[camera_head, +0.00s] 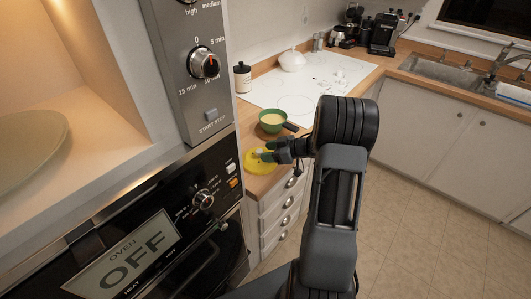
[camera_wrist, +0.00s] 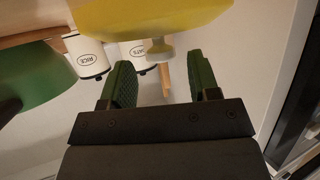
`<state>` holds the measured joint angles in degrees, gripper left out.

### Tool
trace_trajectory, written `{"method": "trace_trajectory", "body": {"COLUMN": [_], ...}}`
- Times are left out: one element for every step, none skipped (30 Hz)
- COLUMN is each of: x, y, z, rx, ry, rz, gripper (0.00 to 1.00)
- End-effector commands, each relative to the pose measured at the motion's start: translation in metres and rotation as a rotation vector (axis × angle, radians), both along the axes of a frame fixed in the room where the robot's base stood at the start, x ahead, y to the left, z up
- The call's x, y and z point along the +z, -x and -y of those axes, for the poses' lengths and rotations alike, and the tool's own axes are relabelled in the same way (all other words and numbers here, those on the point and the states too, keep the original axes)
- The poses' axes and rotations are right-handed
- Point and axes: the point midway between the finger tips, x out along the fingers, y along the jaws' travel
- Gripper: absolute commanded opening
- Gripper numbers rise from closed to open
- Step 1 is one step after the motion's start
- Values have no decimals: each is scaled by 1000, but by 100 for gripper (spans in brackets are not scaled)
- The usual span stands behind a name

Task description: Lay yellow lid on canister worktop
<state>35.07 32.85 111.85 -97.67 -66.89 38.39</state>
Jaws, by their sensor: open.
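The yellow lid (camera_head: 250,161) lies on the wooden worktop beside the oven, below the green pan. My gripper (camera_head: 268,152) is over the lid and hides part of it. In the wrist view, the yellow lid (camera_wrist: 150,14) fills the top, with its pale knob (camera_wrist: 159,49) just ahead of the gap between my green fingers (camera_wrist: 161,75). The fingers are apart with nothing between them. A white canister with a dark lid (camera_head: 243,80) stands at the back by the wall. In the wrist view, a RICE canister (camera_wrist: 86,56) and an OATS canister (camera_wrist: 136,56) show behind the lid.
A green pan (camera_head: 272,119) with pale contents stands close beyond my gripper, its handle pointing right. A white hob (camera_head: 305,88) lies behind it, with a white pot (camera_head: 291,60) at the back. The oven front (camera_head: 150,235) is close on the left.

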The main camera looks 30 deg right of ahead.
Motion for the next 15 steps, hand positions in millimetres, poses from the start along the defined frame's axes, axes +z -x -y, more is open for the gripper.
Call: {"method": "trace_trajectory", "body": {"x": [3,5,9,11,13,16,19,21,23,26,28,30,31,33,35], "y": [6,10,15,18,22,27,31,34,39,42,45,49,52,54,57], "z": [7,12,17,21,25,30,34,38,43,46,49,53,56,58,61], "rx": [-5,-6,-5,-6,-6,-6,-5,-6,-5,-4,-5,-4,-4,-4,-3], "ry": [1,2,2,2,2,1,2,2,2,1,1,2,1,0,1], "rz": [1,1,2,2,2,1,1,2,1,1,1,0,0,0,1], "gripper": [56,56,56,56,56,56,56,56,56,56,56,56,56,56,56]}}
